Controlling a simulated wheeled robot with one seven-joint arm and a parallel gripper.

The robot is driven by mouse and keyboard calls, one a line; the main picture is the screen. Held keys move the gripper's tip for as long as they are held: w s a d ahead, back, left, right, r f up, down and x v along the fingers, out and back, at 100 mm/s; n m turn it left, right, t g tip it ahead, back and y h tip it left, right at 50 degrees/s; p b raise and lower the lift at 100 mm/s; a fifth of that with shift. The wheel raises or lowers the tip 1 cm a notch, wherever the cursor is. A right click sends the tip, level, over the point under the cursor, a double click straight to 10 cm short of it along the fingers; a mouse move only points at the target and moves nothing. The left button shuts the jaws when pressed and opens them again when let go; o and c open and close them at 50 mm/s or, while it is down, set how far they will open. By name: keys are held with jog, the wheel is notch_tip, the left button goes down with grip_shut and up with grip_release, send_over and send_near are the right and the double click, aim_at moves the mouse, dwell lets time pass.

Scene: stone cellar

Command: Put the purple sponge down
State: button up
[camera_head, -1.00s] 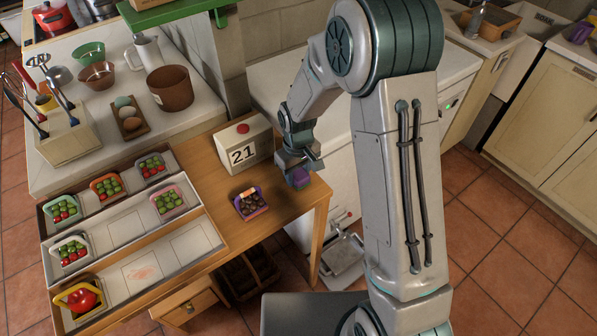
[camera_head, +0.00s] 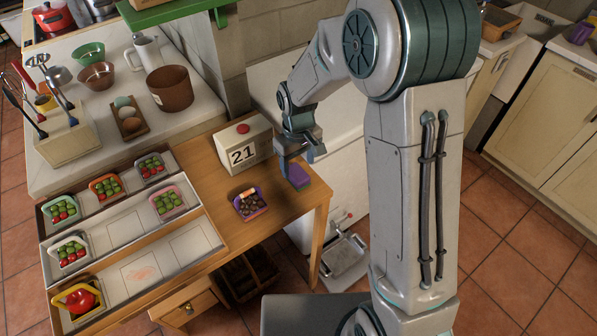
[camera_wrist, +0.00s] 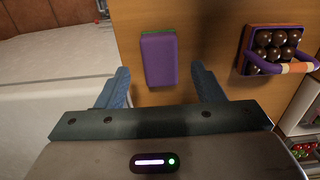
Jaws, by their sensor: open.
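The purple sponge (camera_head: 299,176) rests on the wooden table (camera_head: 272,224) near its right edge. In the wrist view the sponge (camera_wrist: 158,59) lies flat on the wood, with a thin green edge showing along its top. My gripper (camera_head: 299,158) is above and behind the sponge in the head view. In the wrist view its two fingers (camera_wrist: 162,82) are spread wide, with the sponge between and just beyond them, touching neither. The gripper is open and empty.
A purple basket of dark round things (camera_head: 250,205) stands left of the sponge; it also shows in the wrist view (camera_wrist: 272,52). Trays with several small baskets fill the left. Bare wood surrounds the sponge.

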aim_at(298, 173)
notch_tip(298, 173, up, 7)
jog(key=s+d+r+m+t, duration=0.1)
jog(key=s+d+r+m, duration=0.2)
jog(key=s+d, duration=0.4)
jog(key=s+d+r+m+t, duration=0.2)
jog(key=s+d+r, duration=0.4)
jog(key=s, duration=0.6)
jog(key=shift+d+m, duration=0.4)
jog(key=shift+m, duration=0.5)
